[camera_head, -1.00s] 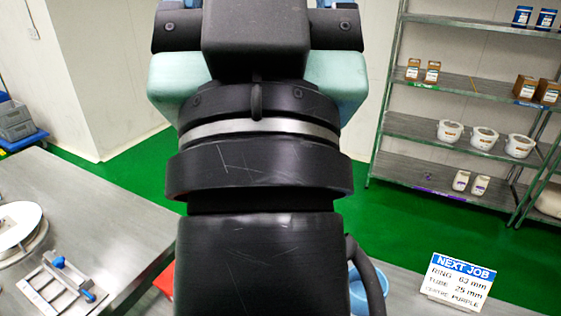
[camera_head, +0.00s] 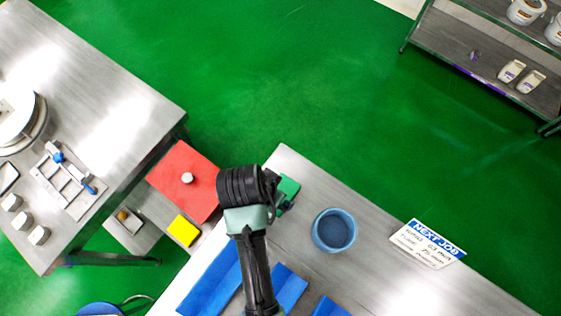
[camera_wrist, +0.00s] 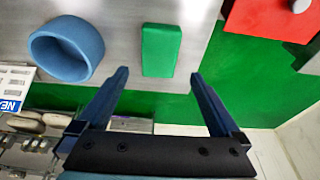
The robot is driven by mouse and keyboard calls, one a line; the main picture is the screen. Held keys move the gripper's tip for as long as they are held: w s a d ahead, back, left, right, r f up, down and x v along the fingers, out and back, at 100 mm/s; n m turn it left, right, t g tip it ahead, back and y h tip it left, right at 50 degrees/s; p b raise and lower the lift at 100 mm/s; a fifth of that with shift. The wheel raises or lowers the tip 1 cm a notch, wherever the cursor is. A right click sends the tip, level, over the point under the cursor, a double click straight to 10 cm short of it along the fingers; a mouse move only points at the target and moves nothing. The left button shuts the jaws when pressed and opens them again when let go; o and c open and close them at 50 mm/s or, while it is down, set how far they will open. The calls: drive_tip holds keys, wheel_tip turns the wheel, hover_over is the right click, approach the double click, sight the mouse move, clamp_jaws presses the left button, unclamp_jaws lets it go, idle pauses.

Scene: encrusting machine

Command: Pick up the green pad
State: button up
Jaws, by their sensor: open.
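The green pad (camera_wrist: 161,50) is a flat rectangular block lying on the steel table. In the wrist view it sits in the upper middle, ahead of and between the two fingers. My gripper (camera_wrist: 162,80) is open and empty, with its fingertips just short of the pad in that picture. In the head view the green pad (camera_head: 287,190) is partly hidden behind my gripper (camera_head: 280,204), near the table's far left edge. I cannot tell the height of the fingers over the table.
A blue bowl (camera_head: 334,231) stands right of the pad. A "NEXT JOB" sign (camera_head: 428,244) is farther right. Blue pieces (camera_head: 213,284) lie in front.

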drive_tip(key=x, duration=0.3)
drive_tip(key=shift+f, duration=0.2)
drive_tip(key=shift+p+x, duration=0.6)
drive_tip(key=shift+x, duration=2.15)
drive_tip(key=shift+d, duration=0.1)
drive_tip(key=c, duration=1.2)
drive_tip(key=shift+o, duration=0.2)
drive_tip(key=shift+r, duration=0.15)
wheel_tip(320, 180, up, 10)
drive_tip(key=shift+b, duration=0.4)
